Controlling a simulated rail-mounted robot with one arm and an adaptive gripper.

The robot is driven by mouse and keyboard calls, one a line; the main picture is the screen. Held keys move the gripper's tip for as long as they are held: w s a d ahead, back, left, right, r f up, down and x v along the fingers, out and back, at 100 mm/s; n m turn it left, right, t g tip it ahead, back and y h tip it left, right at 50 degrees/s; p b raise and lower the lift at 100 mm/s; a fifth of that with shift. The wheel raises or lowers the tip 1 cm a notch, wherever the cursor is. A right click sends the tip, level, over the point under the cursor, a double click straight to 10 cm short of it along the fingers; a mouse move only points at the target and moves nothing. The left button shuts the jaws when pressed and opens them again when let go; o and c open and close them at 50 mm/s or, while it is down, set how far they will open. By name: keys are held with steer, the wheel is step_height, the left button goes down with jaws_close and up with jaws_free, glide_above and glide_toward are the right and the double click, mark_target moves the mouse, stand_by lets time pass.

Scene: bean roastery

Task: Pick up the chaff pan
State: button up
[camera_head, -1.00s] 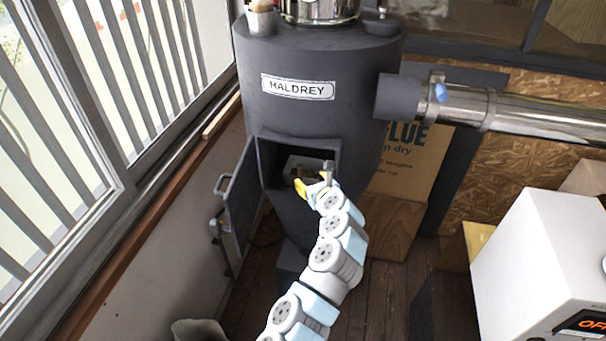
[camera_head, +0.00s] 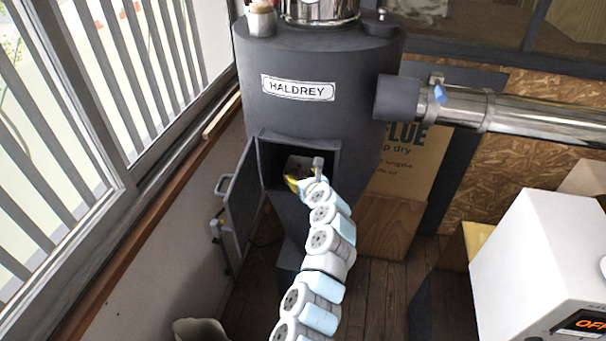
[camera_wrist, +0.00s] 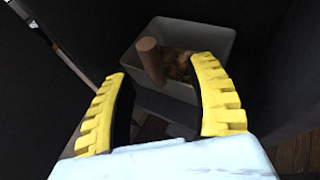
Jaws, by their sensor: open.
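The chaff pan (camera_wrist: 225,42) is a grey rectangular pan with a brown cylindrical handle (camera_wrist: 150,60) and brown chaff in it. It sits inside the dark chamber of the roaster body (camera_head: 350,125), behind the open door (camera_head: 241,195). No contact is visible.
The door stands open at the left of the chamber, near the wall and window. A metal pipe (camera_head: 530,113) runs right from the body. A white machine (camera_head: 540,265) stands at the lower right. Bare wooden floor lies below the chamber.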

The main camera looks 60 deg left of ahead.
steer(key=shift+x, duration=1.05)
jaws_close()
